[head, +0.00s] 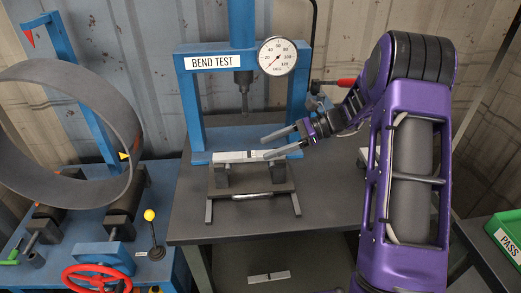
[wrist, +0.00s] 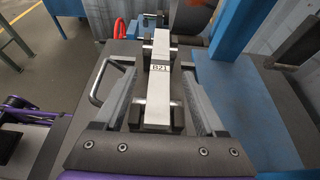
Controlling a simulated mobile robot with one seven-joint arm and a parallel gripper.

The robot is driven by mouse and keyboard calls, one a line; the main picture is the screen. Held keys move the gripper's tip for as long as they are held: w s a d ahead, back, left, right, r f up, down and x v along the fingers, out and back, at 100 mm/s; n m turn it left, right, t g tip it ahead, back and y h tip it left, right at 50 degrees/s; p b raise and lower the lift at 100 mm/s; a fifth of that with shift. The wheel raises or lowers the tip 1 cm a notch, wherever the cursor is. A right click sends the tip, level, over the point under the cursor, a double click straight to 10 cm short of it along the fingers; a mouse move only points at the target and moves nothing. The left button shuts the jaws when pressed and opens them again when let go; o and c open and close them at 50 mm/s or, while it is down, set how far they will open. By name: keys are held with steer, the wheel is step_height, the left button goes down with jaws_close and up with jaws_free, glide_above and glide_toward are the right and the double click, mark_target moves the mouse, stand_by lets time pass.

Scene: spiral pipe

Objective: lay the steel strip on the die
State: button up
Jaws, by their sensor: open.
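The steel strip (head: 235,156) is a flat pale bar with a dark label band, read as "B21" in the wrist view (wrist: 159,92). The die also shows in the wrist view (wrist: 135,117). My gripper (head: 267,148) is at the right part of the strip, fingers pointing left. In the wrist view the open fingers (wrist: 158,76) lie one on each side of the strip, with gaps between them and it.
The blue "BEND TEST" press frame (head: 192,95) with a round gauge (head: 278,56) stands behind the die. A pipe roller with a red handwheel (head: 97,279) is at left. A similar strip (head: 269,277) lies below the table. A green PASS tray (head: 507,236) is at right. The table front (head: 320,205) is clear.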

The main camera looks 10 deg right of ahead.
steer(key=v, duration=1.3)
steer(key=shift+d, duration=0.2)
